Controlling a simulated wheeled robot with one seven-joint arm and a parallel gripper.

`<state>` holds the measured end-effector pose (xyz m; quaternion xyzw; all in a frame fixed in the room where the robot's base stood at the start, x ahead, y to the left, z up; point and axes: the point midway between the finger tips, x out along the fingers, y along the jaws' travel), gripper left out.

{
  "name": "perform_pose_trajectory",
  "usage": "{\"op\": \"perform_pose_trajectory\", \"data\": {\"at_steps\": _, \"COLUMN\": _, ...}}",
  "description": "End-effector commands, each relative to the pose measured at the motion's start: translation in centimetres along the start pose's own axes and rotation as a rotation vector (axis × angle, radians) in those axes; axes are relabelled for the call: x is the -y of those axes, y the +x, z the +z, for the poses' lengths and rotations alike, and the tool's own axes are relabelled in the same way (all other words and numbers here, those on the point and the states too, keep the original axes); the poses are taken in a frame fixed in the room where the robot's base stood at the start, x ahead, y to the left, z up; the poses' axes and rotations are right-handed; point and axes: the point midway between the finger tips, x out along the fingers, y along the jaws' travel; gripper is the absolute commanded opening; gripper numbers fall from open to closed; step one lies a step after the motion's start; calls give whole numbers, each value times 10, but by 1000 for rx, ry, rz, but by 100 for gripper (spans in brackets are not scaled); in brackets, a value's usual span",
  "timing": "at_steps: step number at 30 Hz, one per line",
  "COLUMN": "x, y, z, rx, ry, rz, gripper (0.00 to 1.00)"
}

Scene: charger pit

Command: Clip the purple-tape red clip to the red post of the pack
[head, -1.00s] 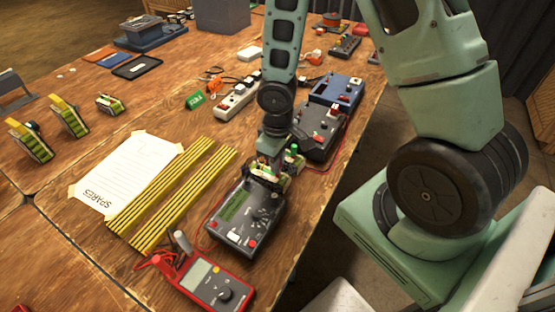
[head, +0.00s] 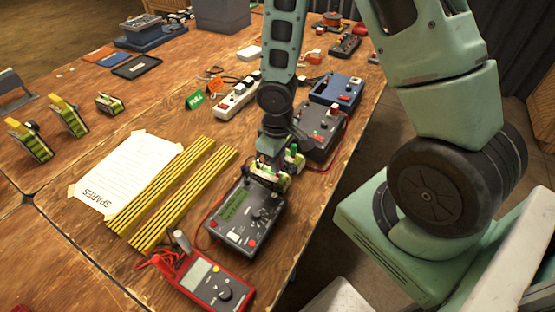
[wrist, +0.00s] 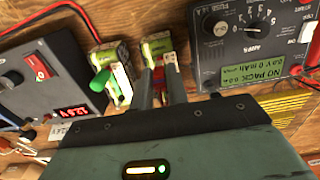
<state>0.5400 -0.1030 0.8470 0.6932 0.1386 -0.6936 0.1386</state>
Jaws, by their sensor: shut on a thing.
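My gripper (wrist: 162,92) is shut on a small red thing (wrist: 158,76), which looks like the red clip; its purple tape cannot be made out. The fingers hide most of it. The clip is at the near end of a green-and-white pack (wrist: 156,46) in the wrist view, and I cannot tell whether it touches a post. A second similar pack (wrist: 112,66), with a bright green cap, stands just left. In the head view my gripper (head: 268,160) is low over the packs, behind the near grey charger (head: 247,218). The red post is not clearly visible.
The near charger also shows in the wrist view, its display (wrist: 250,75) reading "NO PACK". Another dark charger (head: 320,132) and a blue one (head: 338,88) stand behind. A red multimeter (head: 205,280) and yellow strips (head: 185,195) lie nearby. Red leads run along the table edge.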

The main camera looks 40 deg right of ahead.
Motion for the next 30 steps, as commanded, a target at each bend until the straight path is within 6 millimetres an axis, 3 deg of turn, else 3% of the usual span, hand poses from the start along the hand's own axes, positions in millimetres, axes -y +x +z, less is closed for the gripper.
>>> {"op": "perform_pose_trajectory", "data": {"at_steps": 25, "x": 0, "y": 2, "z": 0, "rx": 0, "ry": -2, "rz": 0, "gripper": 3}}
{"op": "perform_pose_trajectory", "data": {"at_steps": 26, "x": 0, "y": 2, "z": 0, "rx": 0, "ry": -2, "rz": 0, "gripper": 24}}
{"op": "perform_pose_trajectory", "data": {"at_steps": 27, "x": 0, "y": 2, "z": 0, "rx": 0, "ry": -2, "rz": 0, "gripper": 35}}
{"op": "perform_pose_trajectory", "data": {"at_steps": 28, "x": 0, "y": 2, "z": 0, "rx": 0, "ry": -2, "rz": 0, "gripper": 41}}
{"op": "perform_pose_trajectory", "data": {"at_steps": 30, "x": 0, "y": 2, "z": 0, "rx": 0, "ry": -2, "rz": 0, "gripper": 41}}
